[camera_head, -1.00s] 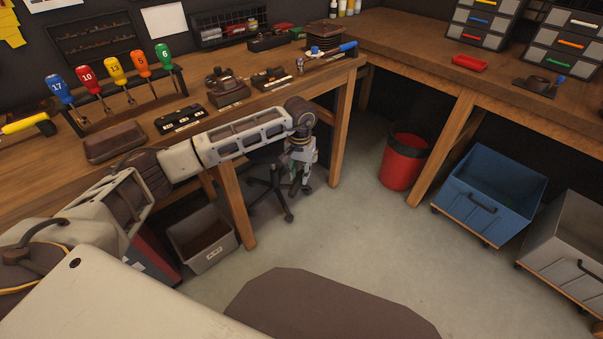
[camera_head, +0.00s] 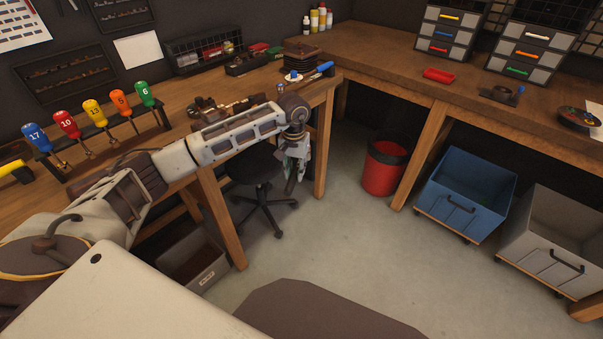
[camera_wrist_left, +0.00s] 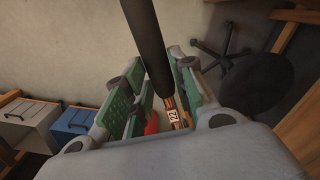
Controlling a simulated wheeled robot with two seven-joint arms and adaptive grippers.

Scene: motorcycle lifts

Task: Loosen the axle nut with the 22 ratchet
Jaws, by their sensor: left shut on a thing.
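My left gripper (camera_head: 296,165) hangs at the end of my left arm, in front of the workbench edge and above the floor. In the left wrist view its green-padded fingers (camera_wrist_left: 152,112) are shut on the 22 ratchet (camera_wrist_left: 149,45). The ratchet has a long dark handle that runs up out of the picture, and an orange-brown part with a "22" label shows between the fingers. In the head view the ratchet cannot be made out clearly. The axle nut is not visible in any view. My right gripper is not in view.
A wooden workbench (camera_head: 185,95) with numbered screwdrivers (camera_head: 93,112) runs along the left. A black stool (camera_head: 256,170) stands close to the gripper. A red bin (camera_head: 383,168), a blue wheeled box (camera_head: 465,195) and a grey one (camera_head: 556,240) stand at right. The middle floor is open.

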